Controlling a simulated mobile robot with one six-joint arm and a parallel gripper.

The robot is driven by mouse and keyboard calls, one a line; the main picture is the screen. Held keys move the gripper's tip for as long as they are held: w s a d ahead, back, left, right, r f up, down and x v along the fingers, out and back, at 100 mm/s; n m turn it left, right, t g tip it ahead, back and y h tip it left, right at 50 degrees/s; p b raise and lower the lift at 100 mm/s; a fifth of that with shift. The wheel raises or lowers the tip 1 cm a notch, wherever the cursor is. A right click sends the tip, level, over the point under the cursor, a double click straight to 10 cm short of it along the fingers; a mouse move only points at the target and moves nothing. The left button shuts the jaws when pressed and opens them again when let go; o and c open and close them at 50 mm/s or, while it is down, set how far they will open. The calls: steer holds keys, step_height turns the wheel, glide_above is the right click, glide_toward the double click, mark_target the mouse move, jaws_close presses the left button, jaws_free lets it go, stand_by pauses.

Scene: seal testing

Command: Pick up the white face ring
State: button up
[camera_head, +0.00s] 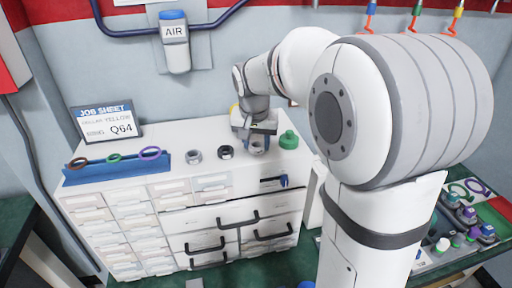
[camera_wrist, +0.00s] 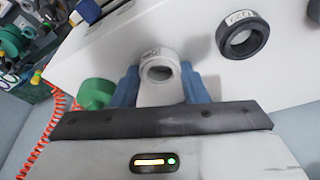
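The white face ring (camera_wrist: 158,54) sits between the two blue fingers of my gripper (camera_wrist: 163,88) in the wrist view. It has a pale label on its rim and a round hole. The fingers lie close along both its sides; I cannot tell whether they press on it. In the head view my gripper (camera_head: 256,136) is low over the white cabinet top (camera_head: 215,176), with the ring (camera_head: 257,148) beneath it, partly hidden.
A black ring (camera_head: 226,152) and a grey ring (camera_head: 194,156) stand to the left. A green knobbed part (camera_head: 289,140) is close on the right. A blue rack (camera_head: 118,168) with coloured rings and a job sheet (camera_head: 106,122) are at the left.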

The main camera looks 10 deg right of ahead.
steer(key=c, duration=0.5)
steer(key=shift+c, duration=0.2)
